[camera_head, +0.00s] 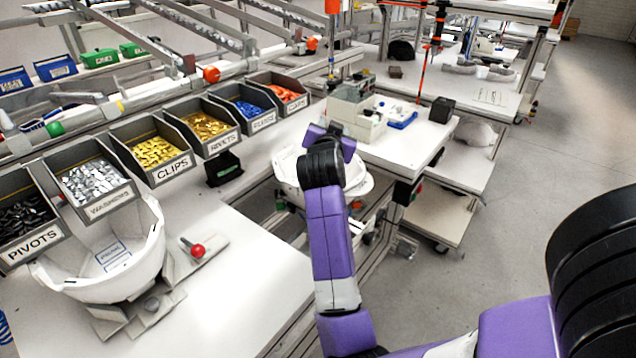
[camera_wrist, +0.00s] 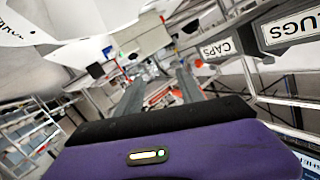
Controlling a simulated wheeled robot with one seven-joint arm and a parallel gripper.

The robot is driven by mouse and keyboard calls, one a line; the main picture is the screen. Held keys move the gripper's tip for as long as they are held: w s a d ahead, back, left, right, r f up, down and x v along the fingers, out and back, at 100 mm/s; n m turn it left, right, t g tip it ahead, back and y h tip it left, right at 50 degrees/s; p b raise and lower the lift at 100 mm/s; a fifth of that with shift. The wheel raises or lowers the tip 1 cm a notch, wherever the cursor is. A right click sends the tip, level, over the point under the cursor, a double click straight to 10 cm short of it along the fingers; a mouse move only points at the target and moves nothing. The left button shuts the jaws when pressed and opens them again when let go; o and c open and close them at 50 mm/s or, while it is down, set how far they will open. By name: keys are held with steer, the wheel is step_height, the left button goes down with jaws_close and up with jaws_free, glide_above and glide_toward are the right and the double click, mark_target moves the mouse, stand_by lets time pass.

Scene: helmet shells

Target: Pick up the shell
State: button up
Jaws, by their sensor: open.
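A white helmet shell (camera_head: 288,172) sits in the middle of the head view, partly hidden behind my purple arm. A second white shell (camera_head: 140,272) rests open side up on a grey stand on the near left bench. In the wrist view, my gripper (camera_wrist: 158,88) is open, with two grey fingers apart and nothing between them. In the head view, my wrist is over the middle shell and the fingertips are hidden. A large white surface (camera_wrist: 85,50) lies left of the fingers in the wrist view; I cannot tell whether it is the shell.
Labelled bins of pivots (camera_head: 25,215), washers (camera_head: 95,185), clips (camera_head: 155,152) and other small parts line the bench back. A red-knobbed lever (camera_head: 197,250) stands beside the left shell. A grey machine (camera_head: 357,110) stands behind my arm. The floor (camera_head: 480,260) at right is clear.

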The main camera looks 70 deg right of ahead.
steer(key=s+f+m+g+y+p, duration=0.2)
steer(key=s+f+m+g+y, duration=0.25)
steer(key=m+y, duration=0.35)
steer(key=w+a+m+y, duration=0.1)
steer(key=a, duration=0.2)
steer(key=w+a+f+m+y, duration=0.1)
steer(key=a+m+y, duration=0.1)
steer(key=a, duration=0.1)
steer(key=w+a+f+m+y+p, duration=0.1)
steer(key=a+y, duration=0.1)
steer(key=a, duration=0.1)
steer(key=shift+w+a+m, duration=0.15)
steer(key=shift+w+m, duration=0.05)
steer(key=shift+m, duration=0.2)
steer(key=shift+a+p+x, duration=0.15)
steer(key=shift+p+x, duration=0.25)
steer(key=shift+x, duration=0.85)
steer(key=shift+a+p+x, duration=0.15)
steer(key=shift+p+x, duration=0.2)
steer(key=shift+x, duration=0.9)
steer(key=shift+a+p+x, duration=0.2)
steer(key=shift+p+x, duration=0.2)
steer(key=shift+x, duration=0.85)
jaws_close()
